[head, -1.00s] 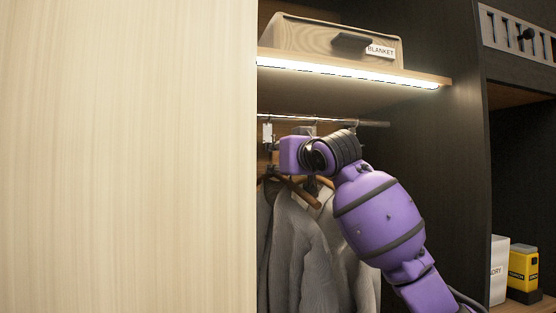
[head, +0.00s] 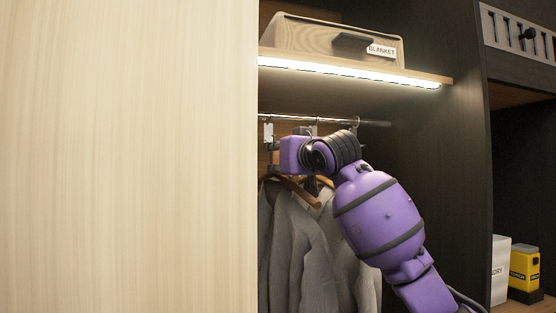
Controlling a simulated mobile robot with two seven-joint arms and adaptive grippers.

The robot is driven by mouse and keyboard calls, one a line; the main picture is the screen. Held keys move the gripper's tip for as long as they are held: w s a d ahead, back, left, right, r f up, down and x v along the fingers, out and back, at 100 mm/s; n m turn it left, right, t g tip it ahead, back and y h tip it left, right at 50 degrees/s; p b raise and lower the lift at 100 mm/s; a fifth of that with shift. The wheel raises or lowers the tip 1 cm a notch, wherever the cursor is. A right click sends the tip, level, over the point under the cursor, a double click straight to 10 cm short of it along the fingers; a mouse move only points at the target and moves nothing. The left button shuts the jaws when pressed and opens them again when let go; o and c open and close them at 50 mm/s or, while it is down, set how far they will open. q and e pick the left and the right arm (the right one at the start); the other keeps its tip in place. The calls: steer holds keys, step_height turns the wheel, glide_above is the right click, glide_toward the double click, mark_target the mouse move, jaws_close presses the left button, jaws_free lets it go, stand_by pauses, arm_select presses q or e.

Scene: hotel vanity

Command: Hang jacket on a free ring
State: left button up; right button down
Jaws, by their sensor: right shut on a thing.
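Grey jackets (head: 296,250) hang on wooden hangers (head: 296,189) inside the wardrobe, below the rail (head: 375,123). Several ring fittings show on the rail: a pale one (head: 268,132) at the left, and others (head: 315,126) and (head: 356,124) further right. My right gripper (head: 272,158) is at the left edge of the opening, just under the rail, shut on a jacket's hanger. Its fingers are small and partly hidden by my purple wrist, so the hold itself and the hanger hook are hard to see. I cannot tell which rings are free. My left gripper is out of view.
A pale wooden panel (head: 130,160) fills the left side and hides part of the wardrobe. A lit shelf (head: 430,79) with a blanket box (head: 310,38) is above the rail. A dark wall (head: 430,150) stands right. A white box (head: 500,270) and yellow item (head: 524,263) sit lower right.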

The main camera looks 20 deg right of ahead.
mark_target(294, 182)
steer(key=shift+w+a+r, duration=0.1)
steer(key=shift+w, duration=1.1)
steer(key=shift+w+r, duration=0.1)
steer(key=shift+w, duration=1.1)
stand_by(1.3)
steer(key=shift+f, duration=0.55)
stand_by(1.2)
steer(key=c, duration=1.6)
jaws_free()
steer(key=shift+o, duration=0.2)
steer(key=shift+f, duration=0.3)
steer(key=s, duration=0.4)
steer(key=s+d, duration=0.1)
steer(key=s, duration=0.3)
steer(key=s+d, duration=0.1)
steer(key=s, duration=0.3)
steer(key=shift+r, duration=0.2)
